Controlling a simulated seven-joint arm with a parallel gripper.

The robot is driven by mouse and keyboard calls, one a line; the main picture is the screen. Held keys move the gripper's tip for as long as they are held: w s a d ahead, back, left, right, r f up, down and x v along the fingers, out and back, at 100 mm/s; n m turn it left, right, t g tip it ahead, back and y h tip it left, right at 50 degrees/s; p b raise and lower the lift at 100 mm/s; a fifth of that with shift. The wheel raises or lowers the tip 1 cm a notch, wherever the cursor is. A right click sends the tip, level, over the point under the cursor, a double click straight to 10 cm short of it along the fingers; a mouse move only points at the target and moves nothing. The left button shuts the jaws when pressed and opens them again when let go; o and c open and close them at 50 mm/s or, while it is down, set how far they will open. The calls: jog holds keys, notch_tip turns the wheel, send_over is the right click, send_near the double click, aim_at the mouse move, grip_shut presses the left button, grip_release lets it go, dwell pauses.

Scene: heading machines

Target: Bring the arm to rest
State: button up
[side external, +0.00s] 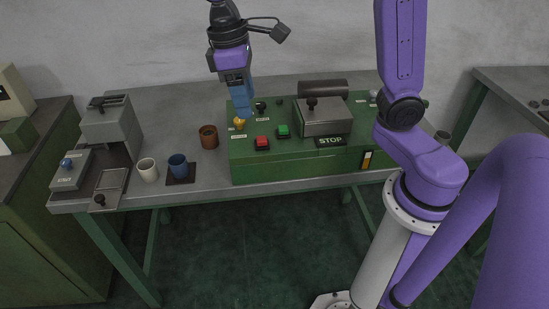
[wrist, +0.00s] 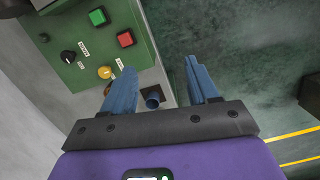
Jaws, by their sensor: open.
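My gripper (side external: 243,112) points down above the left end of the green machine (side external: 290,168), beside a yellow knob (side external: 239,124) in the side view. In the wrist view its blue fingers (wrist: 160,92) are spread apart with nothing held between them. The yellow knob (wrist: 104,72) lies just beyond the left finger. A red button (side external: 262,142) and a green button (side external: 283,131) sit on the machine's top, with a black knob (side external: 260,106) behind. A STOP sign (side external: 330,141) is at the machine's front edge.
A brown cup (side external: 209,137), a white cup (side external: 148,170) and a blue cup (side external: 178,166) stand on the grey table (side external: 207,179) left of the machine. A grey device (side external: 111,128) stands at the far left. The air above the table's left part is clear.

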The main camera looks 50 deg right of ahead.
jog(key=s+d+f+n, duration=0.2)
jog(key=s+d+f, duration=0.1)
jog(key=s, duration=0.7)
jog(key=s+d+f+n+t+y, duration=0.1)
jog(key=s+d+f+n, duration=0.2)
jog(key=s, duration=0.7)
jog(key=shift+d+f+t, duration=0.3)
jog(key=shift+d+f, duration=0.15)
jog(key=shift+f, duration=0.15)
jog(key=shift+w, duration=0.1)
